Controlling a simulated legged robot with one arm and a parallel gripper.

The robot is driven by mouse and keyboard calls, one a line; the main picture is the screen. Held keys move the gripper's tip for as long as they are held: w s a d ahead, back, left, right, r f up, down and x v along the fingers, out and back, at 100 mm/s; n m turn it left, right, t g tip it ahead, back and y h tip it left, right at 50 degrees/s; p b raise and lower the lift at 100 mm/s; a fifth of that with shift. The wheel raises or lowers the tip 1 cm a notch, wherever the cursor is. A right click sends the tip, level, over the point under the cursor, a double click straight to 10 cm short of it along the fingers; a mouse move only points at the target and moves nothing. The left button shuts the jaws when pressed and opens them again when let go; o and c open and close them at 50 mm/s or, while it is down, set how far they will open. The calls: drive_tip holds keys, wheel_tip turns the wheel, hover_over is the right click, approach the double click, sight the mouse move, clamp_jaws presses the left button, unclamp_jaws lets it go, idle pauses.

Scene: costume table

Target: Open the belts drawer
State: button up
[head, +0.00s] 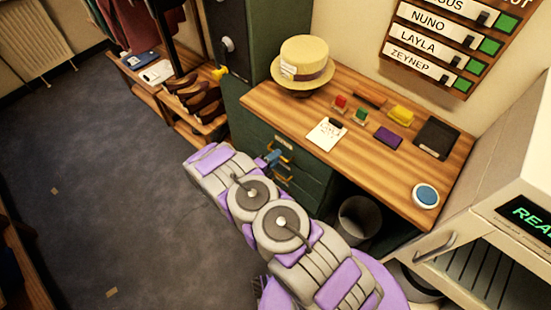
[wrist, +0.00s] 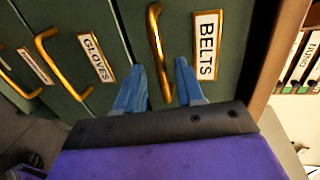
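The belts drawer (wrist: 225,25) is a dark green front with a white label reading BELTS (wrist: 207,45) and a brass bar handle (wrist: 158,45). It looks shut, at the top of the green drawer unit (head: 310,175) under the wooden tabletop. My gripper (wrist: 160,66) has two blue fingers, which stand apart, one on each side of the belts handle. I cannot tell whether either finger touches the handle. In the head view my gripper (head: 273,158) is at the drawer fronts, partly hidden behind my arm.
The gloves drawer (wrist: 105,30) and its handle (wrist: 62,65) lie beside the belts drawer. A straw hat (head: 304,62) and small items sit on the tabletop (head: 290,110). A bin (head: 358,218) stands under the table. The floor (head: 110,170) at left is mostly clear.

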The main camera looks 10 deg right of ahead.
drive_tip(key=shift+w+d, duration=0.25)
drive_tip(key=shift+d, duration=0.05)
clamp_jaws()
drive_tip(key=shift+s+f, duration=0.1)
idle(0.5)
